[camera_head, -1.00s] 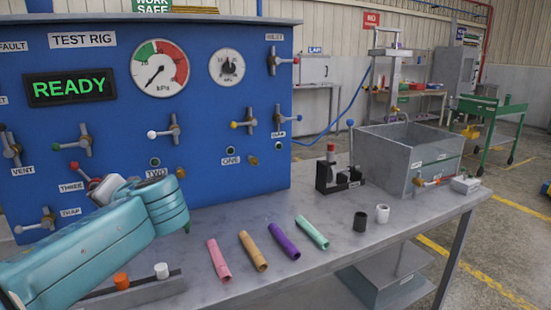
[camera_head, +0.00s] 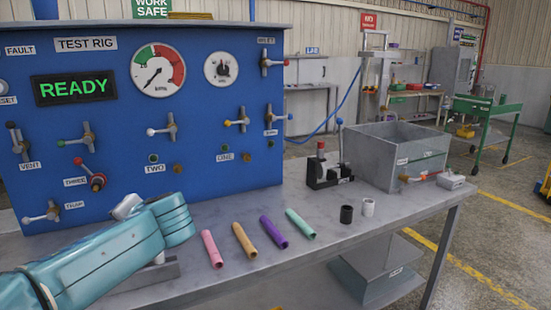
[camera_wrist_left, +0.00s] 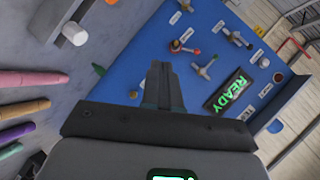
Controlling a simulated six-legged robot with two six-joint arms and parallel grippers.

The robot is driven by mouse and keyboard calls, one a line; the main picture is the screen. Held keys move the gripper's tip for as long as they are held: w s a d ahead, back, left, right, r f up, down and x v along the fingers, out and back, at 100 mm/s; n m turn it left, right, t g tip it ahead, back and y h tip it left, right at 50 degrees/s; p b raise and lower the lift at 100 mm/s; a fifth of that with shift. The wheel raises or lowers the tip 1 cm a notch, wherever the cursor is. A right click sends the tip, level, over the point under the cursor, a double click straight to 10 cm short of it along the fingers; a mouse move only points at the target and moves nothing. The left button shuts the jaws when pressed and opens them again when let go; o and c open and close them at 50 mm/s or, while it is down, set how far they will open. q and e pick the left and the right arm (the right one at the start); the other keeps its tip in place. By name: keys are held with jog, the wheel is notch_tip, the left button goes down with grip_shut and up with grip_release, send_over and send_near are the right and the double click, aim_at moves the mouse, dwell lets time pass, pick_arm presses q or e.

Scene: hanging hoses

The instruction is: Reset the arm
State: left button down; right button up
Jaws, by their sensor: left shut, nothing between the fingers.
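My left arm (camera_head: 110,250) comes in from the left in the head view, low over the bench in front of the blue test rig panel (camera_head: 215,120). Its fingers are not clearly visible there. In the left wrist view my left gripper (camera_wrist_left: 164,75) is shut and empty, with its dark fingers pointing toward the blue panel (camera_wrist_left: 160,45). The fingers look apart from the valves. My right gripper is not in view.
Pink (camera_head: 211,249), tan (camera_head: 244,240), purple (camera_head: 273,232) and mint (camera_head: 300,224) hoses lie on the grey bench (camera_head: 330,235). A black fitting (camera_head: 346,214), a white fitting (camera_head: 368,207) and a metal bin (camera_head: 385,160) are farther right. Panel valves stick out, including the red one (camera_head: 97,181).

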pick_arm(q)
jog(key=s+d+f+m+g+h+p, duration=0.1)
jog(key=s+d+f+g+h+p, duration=0.2)
jog(key=f, duration=0.6)
jog(key=s+d+f+m+h, duration=0.1)
jog(key=d+f+h, duration=0.25)
jog(key=f, duration=0.55)
jog(key=s+d+f+m+g+h+p, duration=0.1)
jog(key=s+d+f+g+h+p, duration=0.1)
jog(key=d+f, duration=0.5)
jog(key=s+d+f+n+g+h+p, duration=0.1)
jog(key=s+f+n+h+p, duration=0.1)
jog(key=s+f, duration=0.3)
jog(key=s+d+f+n+g+h+p, duration=0.1)
jog(key=s+f, duration=0.4)
jog(key=s, duration=0.6)
jog(key=s+d+f+n+h+p, duration=0.2)
jog(key=s+f+n, duration=0.3)
jog(key=s, duration=0.4)
jog(key=shift+d+g+h+p, duration=0.25)
jog(key=shift+g+h+p, duration=0.1)
jog(key=shift+g+p, duration=0.1)
